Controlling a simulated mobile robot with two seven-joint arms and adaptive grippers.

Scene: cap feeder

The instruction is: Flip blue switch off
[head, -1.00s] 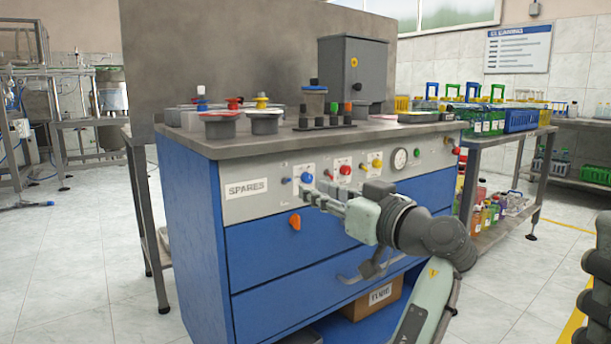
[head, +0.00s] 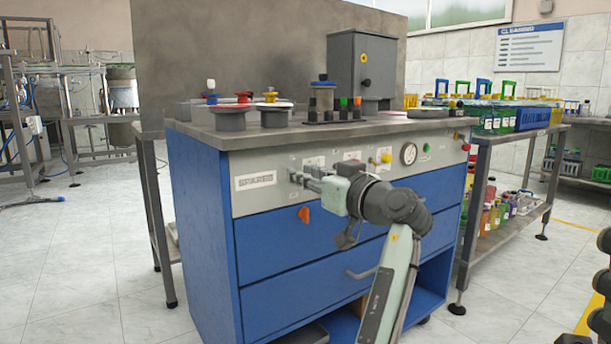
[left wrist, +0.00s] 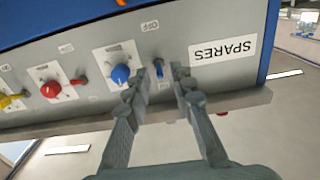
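In the head view my left gripper (head: 297,178) is at the grey panel, right of the SPARES label (head: 255,180), and hides the blue knob and lever.
Along the panel are a red knob (left wrist: 51,89), a yellow knob (head: 386,158) and a round gauge (head: 408,153). An orange knob (head: 304,214) sits on the blue drawer front below. The counter (head: 225,139) overhangs the panel and holds several cap dishes.

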